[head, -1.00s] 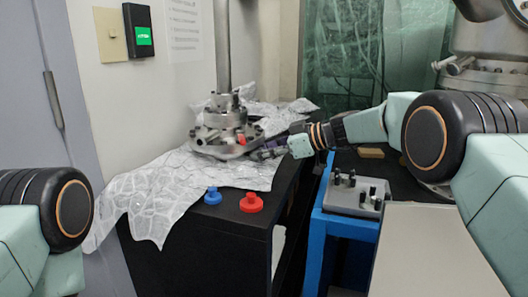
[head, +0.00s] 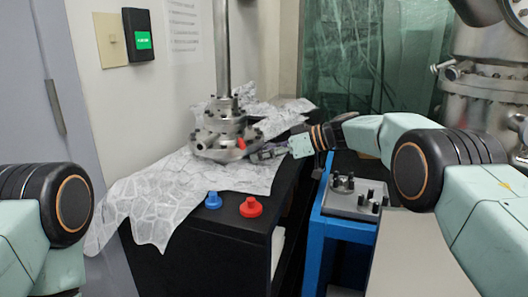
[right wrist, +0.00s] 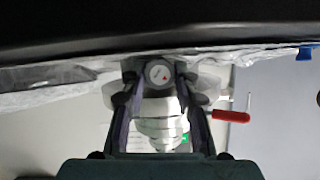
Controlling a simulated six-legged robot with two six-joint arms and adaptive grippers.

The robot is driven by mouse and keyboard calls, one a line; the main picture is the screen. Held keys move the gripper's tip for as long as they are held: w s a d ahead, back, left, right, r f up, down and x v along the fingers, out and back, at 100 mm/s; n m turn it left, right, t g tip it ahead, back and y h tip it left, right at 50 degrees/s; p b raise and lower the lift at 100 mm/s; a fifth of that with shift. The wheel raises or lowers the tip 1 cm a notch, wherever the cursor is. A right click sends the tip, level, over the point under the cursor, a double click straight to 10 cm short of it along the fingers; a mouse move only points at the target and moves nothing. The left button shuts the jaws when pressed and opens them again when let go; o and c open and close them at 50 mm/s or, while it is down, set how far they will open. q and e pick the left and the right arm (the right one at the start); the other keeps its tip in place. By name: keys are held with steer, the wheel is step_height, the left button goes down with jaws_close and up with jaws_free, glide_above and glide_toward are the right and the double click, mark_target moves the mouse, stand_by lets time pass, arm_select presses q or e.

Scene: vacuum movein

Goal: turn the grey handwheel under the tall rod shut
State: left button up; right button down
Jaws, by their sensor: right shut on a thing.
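The tall rod (head: 222,50) rises from a metal flange assembly (head: 222,125) on a foil-covered black bench. My right gripper (head: 262,154) reaches it low on its right side. The handwheel is too small and covered to make out in the head view. My left gripper is outside the view; only part of the left arm shows.
A red handle (right wrist: 231,116) sticks out beside the gripper. A blue knob (head: 213,200) and a red knob (head: 251,207) stand at the bench's front. A grey fixture with black pegs (head: 350,204) sits on the blue-framed stand to the right.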

steer(key=c, duration=1)
jaws_free()
steer(key=v, duration=1.2)
